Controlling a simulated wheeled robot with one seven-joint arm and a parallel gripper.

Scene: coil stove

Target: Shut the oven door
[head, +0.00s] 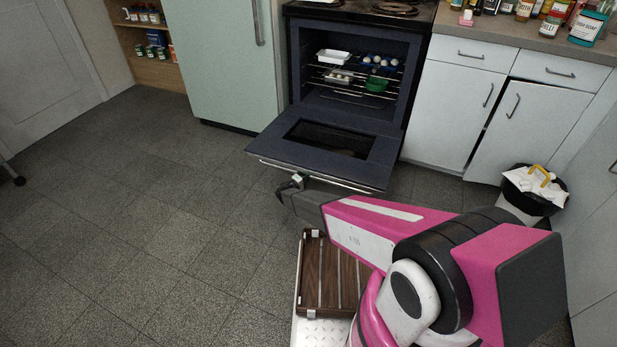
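The oven door (370,172) hangs down and open, nearly level, in front of the oven (297,60). It is dark blue with a dark window in its middle. A pale bar handle (345,184) runs along its front edge. My gripper (284,188) is at the near side of the door, close to the left part of the handle. I cannot tell whether it touches the handle, or whether its fingers are open or shut. My pink arm comes in from the lower right and covers the floor below the door's right part.
Inside the oven, racks hold a white tray (333,56), a green bowl (376,84) and several small items. A pale green fridge (215,60) stands left, white cabinets (455,110) right. A black bin (530,203) stands at the right. Floor on the left is clear.

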